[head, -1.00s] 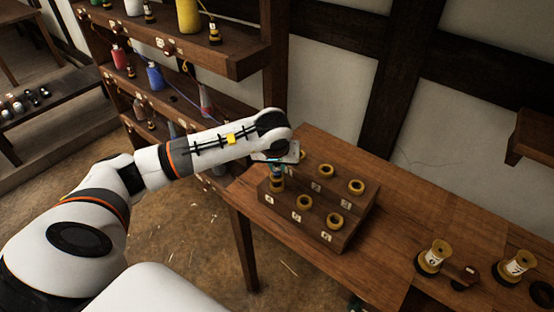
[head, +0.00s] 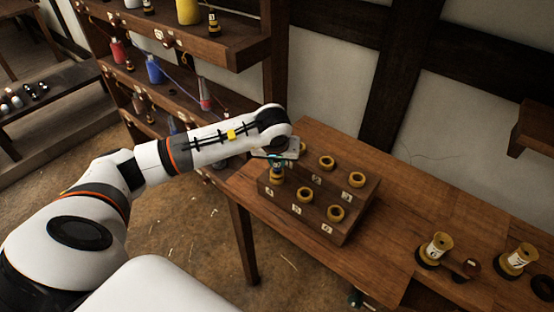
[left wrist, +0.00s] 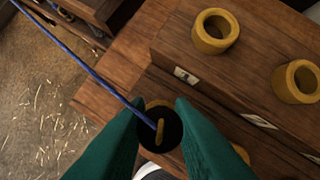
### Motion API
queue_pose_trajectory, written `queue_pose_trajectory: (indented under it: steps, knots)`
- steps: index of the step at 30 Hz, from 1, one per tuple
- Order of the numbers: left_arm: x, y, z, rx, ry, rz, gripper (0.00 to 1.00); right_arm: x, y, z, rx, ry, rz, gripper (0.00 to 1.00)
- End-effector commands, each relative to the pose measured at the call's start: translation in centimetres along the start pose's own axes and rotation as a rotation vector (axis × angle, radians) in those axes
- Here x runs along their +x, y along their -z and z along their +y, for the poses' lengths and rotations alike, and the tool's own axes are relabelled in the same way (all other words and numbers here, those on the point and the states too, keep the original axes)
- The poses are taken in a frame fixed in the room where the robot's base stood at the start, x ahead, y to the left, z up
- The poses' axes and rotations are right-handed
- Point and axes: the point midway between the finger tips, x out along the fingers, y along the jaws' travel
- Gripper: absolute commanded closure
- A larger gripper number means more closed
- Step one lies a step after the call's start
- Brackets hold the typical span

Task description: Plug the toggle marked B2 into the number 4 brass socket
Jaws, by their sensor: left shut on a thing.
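My left gripper (head: 277,160) is shut on a dark toggle (left wrist: 160,132) with a brass pin across its top and a blue cord tied to it. I cannot read its mark. The gripper is over the front left brass socket of a two-step wooden block (head: 342,232). The toggle (head: 277,172) looks upright there in the head view. A brass rim (left wrist: 158,103) shows behind it in the left wrist view. I cannot tell how deep the toggle sits. The number plate (head: 269,190) below that socket looks like 4. My right gripper is not in view.
Other brass sockets (head: 336,213) stand open on the block's two steps. Two spools with labels (head: 436,249) (head: 517,258) stand to the right on the bench (head: 400,216). Shelves with bottles (head: 153,70) are at the left. The bench between block and spools is clear.

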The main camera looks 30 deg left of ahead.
Motion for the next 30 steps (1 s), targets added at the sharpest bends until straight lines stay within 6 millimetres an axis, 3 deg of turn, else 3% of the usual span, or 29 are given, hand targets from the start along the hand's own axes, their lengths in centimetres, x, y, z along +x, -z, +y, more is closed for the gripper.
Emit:
queue_pose_trajectory:
  steps: [30]
  knots:
    - [-0.01, 0.01, -0.01, 0.001, 0.0, 0.0, 1.0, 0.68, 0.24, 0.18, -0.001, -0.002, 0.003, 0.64]
